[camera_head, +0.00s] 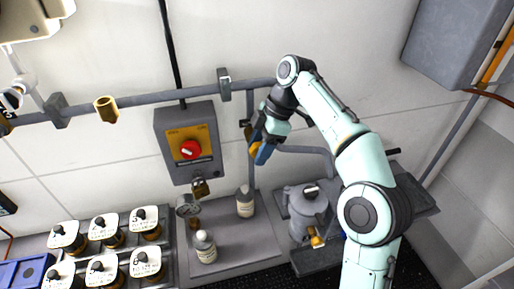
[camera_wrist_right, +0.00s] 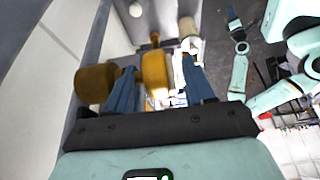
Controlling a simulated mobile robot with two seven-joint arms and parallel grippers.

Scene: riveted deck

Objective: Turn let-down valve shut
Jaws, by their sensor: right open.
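My right gripper (camera_head: 262,148) reaches in from the right to the pipework on the wall, right of the grey switch box. In the right wrist view its blue fingers (camera_wrist_right: 160,92) are open, with a brass-coloured valve part (camera_wrist_right: 155,74) showing between them; I cannot tell if they touch it. A darker brass cylinder (camera_wrist_right: 95,83) sits left of it, partly behind the left finger. In the head view the brass part (camera_head: 253,149) is mostly hidden by the gripper.
Two bottles (camera_head: 245,203) (camera_head: 205,247) and a grey canister (camera_head: 307,210) stand below. A grey cabinet (camera_head: 455,45) is at upper right.

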